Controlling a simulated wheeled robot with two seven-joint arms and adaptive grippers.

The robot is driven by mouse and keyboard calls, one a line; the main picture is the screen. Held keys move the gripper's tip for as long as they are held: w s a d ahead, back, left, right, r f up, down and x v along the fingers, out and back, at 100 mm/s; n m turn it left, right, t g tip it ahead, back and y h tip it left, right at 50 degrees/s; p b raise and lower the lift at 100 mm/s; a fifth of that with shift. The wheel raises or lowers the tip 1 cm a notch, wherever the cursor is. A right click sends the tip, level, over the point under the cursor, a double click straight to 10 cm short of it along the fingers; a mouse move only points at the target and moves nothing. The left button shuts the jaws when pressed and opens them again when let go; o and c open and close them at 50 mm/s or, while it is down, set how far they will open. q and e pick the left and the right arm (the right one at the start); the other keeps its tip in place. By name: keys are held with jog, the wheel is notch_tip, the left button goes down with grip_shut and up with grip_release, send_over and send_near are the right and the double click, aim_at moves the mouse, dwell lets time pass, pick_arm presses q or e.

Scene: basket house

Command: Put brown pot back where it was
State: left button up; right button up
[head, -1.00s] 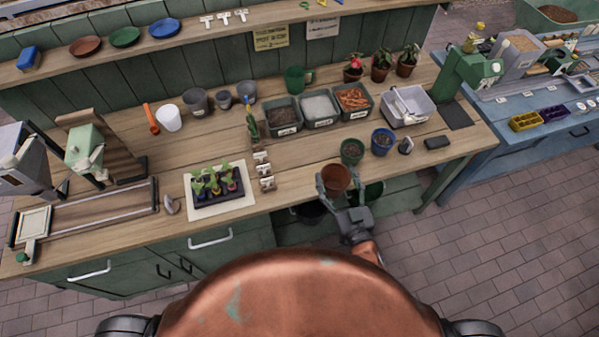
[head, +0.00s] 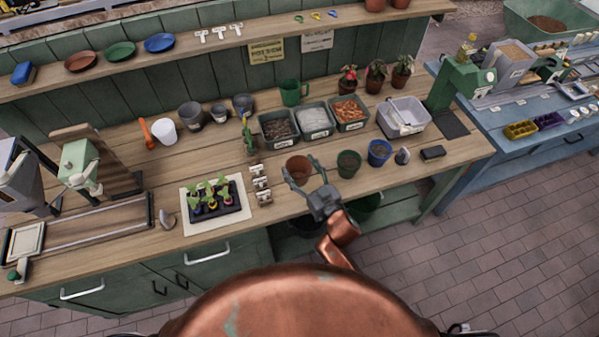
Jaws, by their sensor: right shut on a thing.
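The brown pot (head: 299,169) is at the front middle of the wooden bench (head: 345,190), upright or nearly so. My right gripper (head: 300,172) reaches in from the front with its two fingers around the pot, shut on it. Whether the pot's base touches the bench or hangs just above it, I cannot tell. A green pot (head: 348,164) and a blue pot (head: 379,153) stand to the right of the brown pot. My left gripper is out of view.
Small white-topped labels (head: 261,184) stand just left of the brown pot, beside a seedling tray (head: 213,202). Bins of soil (head: 279,127), white grains (head: 315,122) and orange chips (head: 350,112) stand behind. More terracotta pots (head: 402,72) hold plants at the back right.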

aim_at(296, 166)
jog(key=shift+w+f, duration=0.6)
jog(key=shift+w+f+b, duration=0.2)
jog(key=shift+f+b, duration=0.15)
jog(key=shift+f, duration=1.5)
jog(key=shift+f, duration=0.1)
jog(key=o, duration=1.2)
jog(key=shift+r, duration=0.2)
jog(key=v, duration=1.2)
jog(key=shift+f, duration=0.15)
